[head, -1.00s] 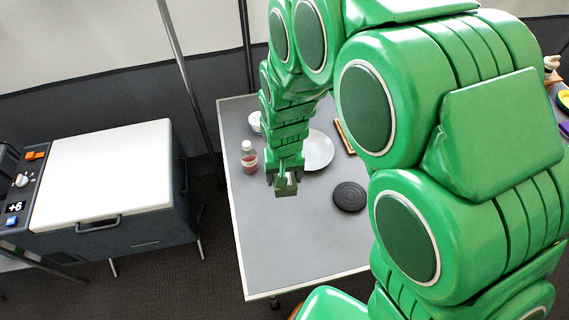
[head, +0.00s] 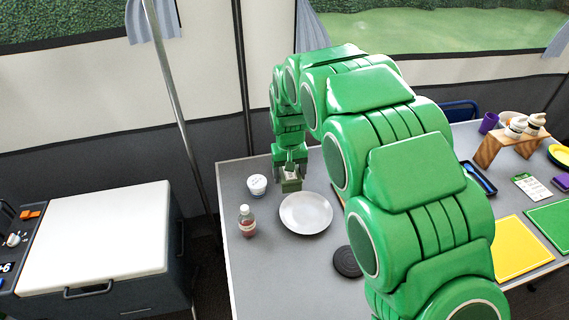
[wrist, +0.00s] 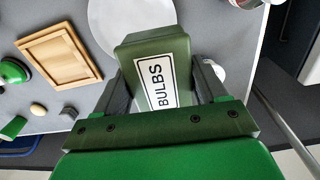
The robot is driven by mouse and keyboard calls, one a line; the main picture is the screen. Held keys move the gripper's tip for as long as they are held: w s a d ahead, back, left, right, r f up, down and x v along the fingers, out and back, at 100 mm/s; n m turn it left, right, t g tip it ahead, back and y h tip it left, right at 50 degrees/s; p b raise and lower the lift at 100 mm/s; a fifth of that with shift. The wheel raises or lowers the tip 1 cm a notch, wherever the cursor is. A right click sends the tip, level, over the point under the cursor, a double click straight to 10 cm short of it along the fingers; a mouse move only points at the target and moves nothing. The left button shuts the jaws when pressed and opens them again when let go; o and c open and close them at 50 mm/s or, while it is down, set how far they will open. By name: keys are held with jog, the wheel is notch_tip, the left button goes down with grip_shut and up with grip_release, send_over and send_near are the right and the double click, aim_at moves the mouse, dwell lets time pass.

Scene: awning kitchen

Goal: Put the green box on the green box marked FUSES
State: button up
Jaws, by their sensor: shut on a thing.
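My gripper (head: 290,174) is shut on a dark green box (wrist: 180,50) with a white label reading BULBS, clear in the wrist view. In the head view the held box (head: 291,186) hangs from the gripper over the back left of the grey table. A gap to the table is hard to judge. I see no box with a FUSES label in either view; my arm hides part of the table.
A white plate (head: 306,214), sauce bottle (head: 247,222), white tub (head: 257,184) and black disc (head: 347,262) stand near. A wooden tray (wrist: 58,57) shows in the wrist view. Yellow (head: 497,248) and green boards lie at right. A cooler (head: 97,230) stands left.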

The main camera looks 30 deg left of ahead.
jog(key=w+a+r, duration=0.2)
jog(key=w+r, duration=0.1)
jog(key=w, duration=0.3)
jog(key=shift+n, duration=0.3)
jog(key=shift+w+a+f, duration=4.35)
jog(key=shift+w+f, duration=0.2)
jog(key=shift+w, duration=0.05)
jog(key=shift+w+a+f, duration=0.25)
jog(key=shift+w, duration=0.05)
jog(key=shift+w+a+f, duration=0.1)
jog(key=shift+w+f, duration=0.05)
jog(key=shift+f, duration=0.3)
jog(key=shift+f, duration=1.45)
jog(key=shift+f, duration=0.1)
